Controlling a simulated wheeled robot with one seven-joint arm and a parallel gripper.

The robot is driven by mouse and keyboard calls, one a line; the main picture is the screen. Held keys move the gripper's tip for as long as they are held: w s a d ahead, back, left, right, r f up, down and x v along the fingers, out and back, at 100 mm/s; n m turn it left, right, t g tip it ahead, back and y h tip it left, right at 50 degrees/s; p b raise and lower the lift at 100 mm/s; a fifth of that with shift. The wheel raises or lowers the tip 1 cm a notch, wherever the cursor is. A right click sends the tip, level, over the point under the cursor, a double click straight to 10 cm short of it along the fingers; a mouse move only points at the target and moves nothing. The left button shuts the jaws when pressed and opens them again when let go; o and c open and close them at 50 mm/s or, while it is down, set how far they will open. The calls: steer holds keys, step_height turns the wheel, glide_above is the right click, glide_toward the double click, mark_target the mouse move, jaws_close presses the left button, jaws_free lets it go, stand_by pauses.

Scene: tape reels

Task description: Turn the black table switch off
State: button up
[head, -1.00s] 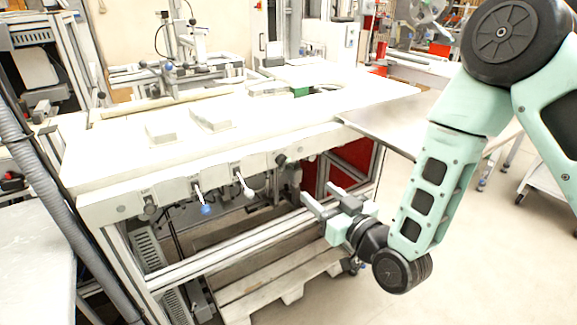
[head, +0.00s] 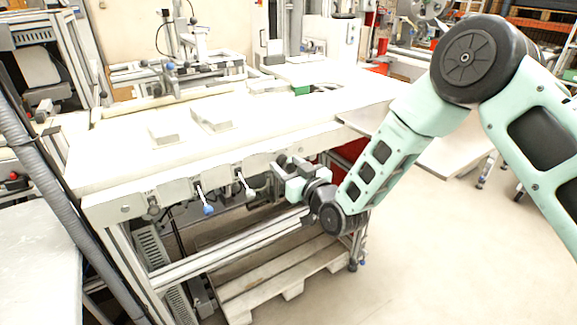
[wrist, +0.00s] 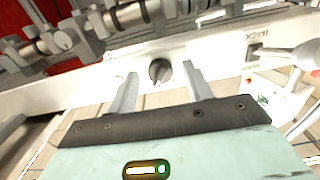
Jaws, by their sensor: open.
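A round black switch (wrist: 160,70) sits on the white front panel of the table in the wrist view. Its light pointer shows on its face. My gripper (wrist: 161,82) is open, with one finger to each side of the switch in the picture. I cannot tell whether the fingertips reach its depth; no contact is visible. In the head view my gripper (head: 283,162) is at the right part of the table's front edge and hides this switch. Another dark knob (head: 153,206) is at the left end of the front panel.
The white table (head: 290,110) carries light blocks. A blue-tipped lever (head: 207,209) and a white-handled lever (head: 246,189) hang from the front panel, left of my gripper. A wooden pallet (head: 265,285) lies underneath. Floor at the right is open.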

steer(key=c, duration=1)
steer(key=shift+o, duration=0.2)
